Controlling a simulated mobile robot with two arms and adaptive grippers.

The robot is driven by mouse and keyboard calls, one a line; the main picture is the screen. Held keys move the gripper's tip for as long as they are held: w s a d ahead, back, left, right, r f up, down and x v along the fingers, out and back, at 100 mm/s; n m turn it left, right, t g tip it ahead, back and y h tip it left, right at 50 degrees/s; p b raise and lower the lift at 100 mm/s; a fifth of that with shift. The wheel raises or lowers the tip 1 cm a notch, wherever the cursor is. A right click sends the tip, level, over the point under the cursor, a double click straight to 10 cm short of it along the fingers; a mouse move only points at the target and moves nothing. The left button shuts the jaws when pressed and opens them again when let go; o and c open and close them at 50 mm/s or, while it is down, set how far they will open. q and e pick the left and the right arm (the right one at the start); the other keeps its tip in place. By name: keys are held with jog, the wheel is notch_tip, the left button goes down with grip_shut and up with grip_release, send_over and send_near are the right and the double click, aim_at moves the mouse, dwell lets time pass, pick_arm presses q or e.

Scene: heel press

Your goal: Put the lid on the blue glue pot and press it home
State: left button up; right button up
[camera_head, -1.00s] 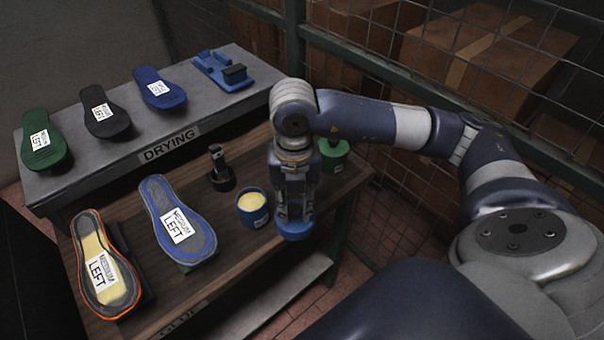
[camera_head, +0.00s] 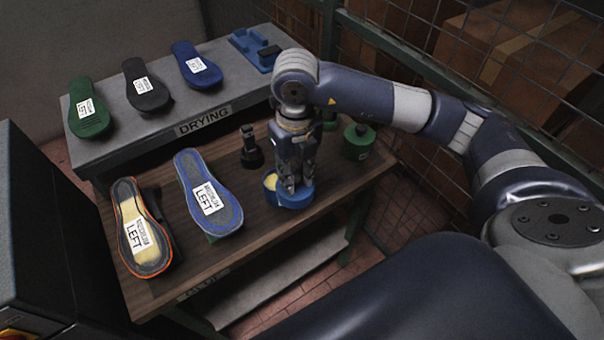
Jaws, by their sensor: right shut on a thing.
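My right gripper (camera_head: 291,186) is shut on the blue lid (camera_head: 296,198) and points down at the right part of the bench. The blue glue pot (camera_head: 267,190) stands on the wooden bench with cream-coloured glue showing at its left side. The lid and gripper hide the rest of the pot. The lid sits in front of the pot and to its right in the picture, not centred over it. I cannot tell whether lid and pot touch. My left gripper is not in view.
A dark upright tool (camera_head: 251,150) stands left of the pot, and a green pot (camera_head: 358,142) stands to the right. Two labelled insoles (camera_head: 208,196) lie on the bench's left. A grey drying shelf (camera_head: 160,130) with more soles runs behind. Wire mesh (camera_head: 450,110) closes the right side.

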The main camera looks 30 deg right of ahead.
jog(key=shift+w+a+f+m+p, duration=0.1)
jog(key=shift+w+a+m+p, duration=0.15)
jog(key=shift+w+m+p, duration=1.3)
jog(key=shift+w+a+f+m+p, duration=0.1)
jog(key=shift+w+a+m, duration=0.35)
jog(key=shift+m, duration=2.35)
jog(key=shift+w+a+f+m+p, duration=0.1)
jog(key=shift+w+m+p, duration=0.9)
jog(key=shift+m, duration=1.15)
jog(key=shift+w+b, duration=0.25)
jog(key=shift+b, duration=0.25)
jog(key=shift+f, duration=0.3)
jog(key=shift+b, duration=0.3)
jog(key=shift+f+b, duration=0.4)
jog(key=shift+f, duration=0.1)
